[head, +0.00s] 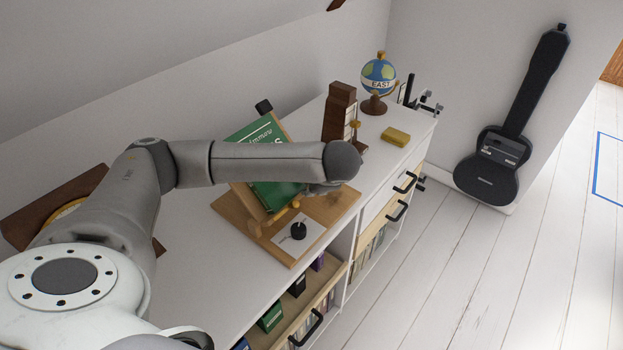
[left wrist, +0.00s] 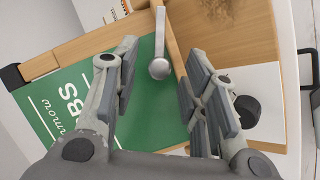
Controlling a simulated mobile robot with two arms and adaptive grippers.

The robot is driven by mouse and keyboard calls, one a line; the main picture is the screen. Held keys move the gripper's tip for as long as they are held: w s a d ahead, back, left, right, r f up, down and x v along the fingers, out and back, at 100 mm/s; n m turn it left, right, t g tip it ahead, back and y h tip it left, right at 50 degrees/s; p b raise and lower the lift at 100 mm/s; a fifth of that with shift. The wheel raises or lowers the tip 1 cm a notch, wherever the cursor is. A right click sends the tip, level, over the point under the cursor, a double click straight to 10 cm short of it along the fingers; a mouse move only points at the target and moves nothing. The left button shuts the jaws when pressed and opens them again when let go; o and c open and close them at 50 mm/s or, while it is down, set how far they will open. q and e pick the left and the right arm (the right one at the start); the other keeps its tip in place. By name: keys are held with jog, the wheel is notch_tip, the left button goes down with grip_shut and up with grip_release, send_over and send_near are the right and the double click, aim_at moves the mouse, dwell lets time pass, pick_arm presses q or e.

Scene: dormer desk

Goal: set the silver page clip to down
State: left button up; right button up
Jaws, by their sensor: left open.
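The silver page clip (left wrist: 159,62) is a short bar with a round knob end. In the left wrist view it lies over the green book (left wrist: 80,105), near a corner of the wooden book stand (left wrist: 95,45). The book (head: 272,193) and the stand's base (head: 335,212) also show in the head view, where my arm hides the clip. My left gripper (left wrist: 163,52) is open, its fingers on either side of the clip's knob with gaps to both. In the head view this gripper (head: 325,188) is mostly hidden under the wrist. My right gripper is not in view.
A white card with a black knob (head: 298,231) is on the stand's base. A brown wooden block (head: 339,110), a globe (head: 378,76) and a yellow block (head: 396,137) stand further along the white cabinet top. Open drawers lie below the front edge.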

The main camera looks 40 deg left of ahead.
pick_arm(q)
jog(key=v, duration=1.1)
jog(key=shift+r, duration=0.1)
